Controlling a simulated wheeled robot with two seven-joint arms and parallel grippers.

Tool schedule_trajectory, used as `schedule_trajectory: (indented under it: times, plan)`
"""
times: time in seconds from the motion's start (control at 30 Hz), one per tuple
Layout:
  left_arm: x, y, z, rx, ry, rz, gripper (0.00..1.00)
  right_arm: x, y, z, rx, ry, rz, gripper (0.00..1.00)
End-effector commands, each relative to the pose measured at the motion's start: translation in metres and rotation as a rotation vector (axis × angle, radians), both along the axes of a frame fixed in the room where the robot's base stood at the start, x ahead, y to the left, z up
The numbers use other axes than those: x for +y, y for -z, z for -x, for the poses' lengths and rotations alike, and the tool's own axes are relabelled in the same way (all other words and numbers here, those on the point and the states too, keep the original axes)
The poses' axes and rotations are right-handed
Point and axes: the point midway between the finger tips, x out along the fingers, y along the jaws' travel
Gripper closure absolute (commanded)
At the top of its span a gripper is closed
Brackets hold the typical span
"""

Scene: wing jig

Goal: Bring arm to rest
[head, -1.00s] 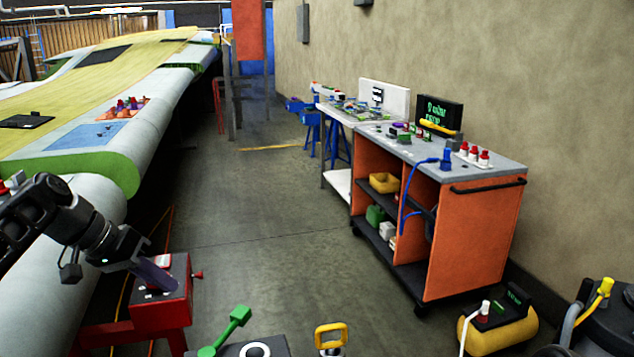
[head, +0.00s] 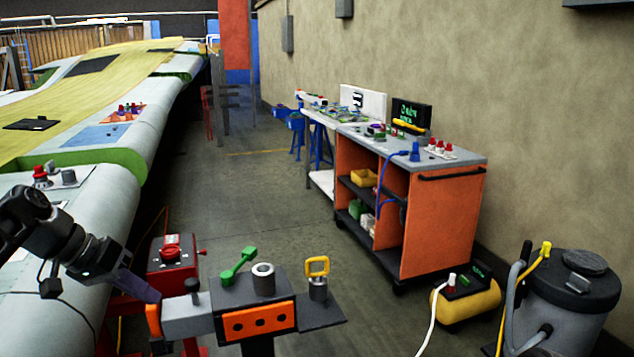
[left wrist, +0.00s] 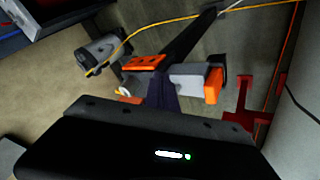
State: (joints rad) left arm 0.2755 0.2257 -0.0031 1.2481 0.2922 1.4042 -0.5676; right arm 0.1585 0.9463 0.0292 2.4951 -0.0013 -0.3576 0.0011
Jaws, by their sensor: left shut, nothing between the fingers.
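My left gripper (head: 146,291) comes in from the lower left in the head view, its dark fingers shut and empty. Its tip appears close to the orange-ended grey block of a small stand (head: 256,321); I cannot tell whether they touch. In the left wrist view the shut fingers (left wrist: 160,84) point toward the same stand, with its orange panel (left wrist: 146,63) beside them. My right gripper is not in view.
The stand carries a green-handled tool (head: 238,264), a grey ring and a yellow-handled piece. A red box (head: 172,265) is behind the gripper. The wing (head: 70,200) runs along the left. An orange cart (head: 435,225) and a grey vacuum (head: 565,295) stand right. The middle floor is clear.

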Motion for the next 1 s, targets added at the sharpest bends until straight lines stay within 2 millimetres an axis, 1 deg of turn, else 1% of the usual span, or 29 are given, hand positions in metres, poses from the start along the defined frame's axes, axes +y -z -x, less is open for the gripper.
schedule_trajectory:
  times: [0.03,0.33,0.43,0.57,0.67,0.77,0.8,0.83,0.87,0.9,0.93,0.97,1.0]
  plan:
    - [0.000,0.000,0.000,0.000,0.000,0.000,1.00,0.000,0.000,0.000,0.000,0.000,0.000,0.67]
    - [-0.013,0.052,-0.016,0.051,-0.044,0.001,1.00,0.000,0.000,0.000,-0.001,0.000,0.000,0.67]
    - [-0.019,0.076,-0.021,0.075,-0.062,-0.001,1.00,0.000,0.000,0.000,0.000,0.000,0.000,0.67]
    - [-0.032,0.119,-0.027,0.114,-0.093,-0.007,1.00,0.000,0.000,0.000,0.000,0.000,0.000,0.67]
    - [-0.044,0.159,-0.029,0.148,-0.121,-0.014,1.00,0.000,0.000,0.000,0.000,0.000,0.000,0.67]
    - [-0.062,0.210,-0.025,0.193,-0.150,-0.026,1.00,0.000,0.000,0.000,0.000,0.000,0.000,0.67]
    - [-0.071,0.234,-0.021,0.212,-0.164,-0.033,1.00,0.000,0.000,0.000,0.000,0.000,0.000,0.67]
    - [-0.078,0.254,-0.017,0.228,-0.174,-0.040,1.00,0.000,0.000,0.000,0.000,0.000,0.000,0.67]
    - [-0.087,0.276,-0.010,0.247,-0.184,-0.046,1.00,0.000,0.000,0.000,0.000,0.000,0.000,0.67]
    - [-0.099,0.305,0.001,0.269,-0.199,-0.056,1.00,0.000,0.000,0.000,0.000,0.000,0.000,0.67]
    - [-0.108,0.326,0.010,0.287,-0.208,-0.064,1.00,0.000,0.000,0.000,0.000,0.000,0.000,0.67]
    - [-0.118,0.347,0.021,0.302,-0.217,-0.073,1.00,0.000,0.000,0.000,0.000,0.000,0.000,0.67]
    - [-0.130,0.373,0.038,0.321,-0.228,-0.083,1.00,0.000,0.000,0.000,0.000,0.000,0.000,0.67]
